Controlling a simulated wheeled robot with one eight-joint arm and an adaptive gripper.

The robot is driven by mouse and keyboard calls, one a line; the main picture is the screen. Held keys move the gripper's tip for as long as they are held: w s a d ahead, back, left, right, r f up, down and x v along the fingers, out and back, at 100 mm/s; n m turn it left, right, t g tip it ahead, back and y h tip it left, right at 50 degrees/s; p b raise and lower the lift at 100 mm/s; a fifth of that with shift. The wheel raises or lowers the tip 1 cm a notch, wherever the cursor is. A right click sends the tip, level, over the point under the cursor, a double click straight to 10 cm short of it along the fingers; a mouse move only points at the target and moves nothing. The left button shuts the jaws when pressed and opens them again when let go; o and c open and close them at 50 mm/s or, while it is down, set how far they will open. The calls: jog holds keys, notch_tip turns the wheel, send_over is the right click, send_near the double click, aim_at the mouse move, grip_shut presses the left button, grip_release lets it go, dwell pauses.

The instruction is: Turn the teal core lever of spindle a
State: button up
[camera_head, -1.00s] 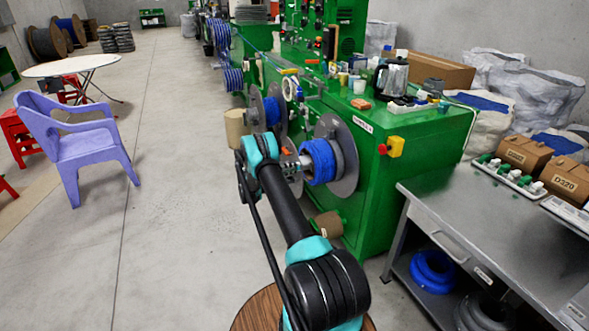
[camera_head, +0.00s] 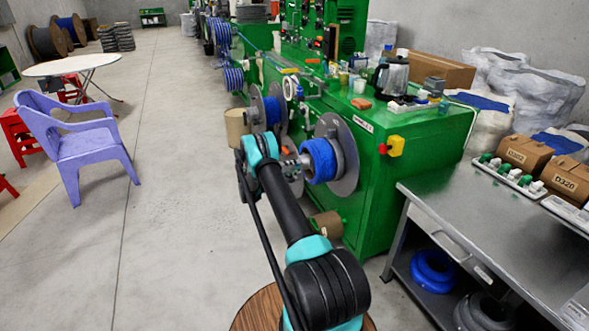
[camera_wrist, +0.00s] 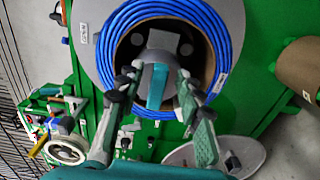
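In the wrist view the teal core lever (camera_wrist: 157,86) stands at the middle of a spindle, in front of the dark core opening. A blue cable coil (camera_wrist: 217,50) rings the core against a grey flange; in the head view the coil (camera_head: 322,161) sits on the near side of the green machine. My gripper (camera_wrist: 158,80) is open, with one finger on each side of the teal lever. Gaps seem to show between the fingers and the lever; contact is unclear. In the head view my wrist hides the lever. No spindle label is readable.
A second reel of blue cable (camera_head: 272,111) sits further along the green machine (camera_head: 392,215). A steel workbench (camera_head: 485,215) stands at the right. A purple chair (camera_head: 90,150) and white round table (camera_head: 70,66) are at the left. The floor between is clear.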

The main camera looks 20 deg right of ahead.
jog(key=a, duration=1.2)
jog(key=shift+s, duration=0.2)
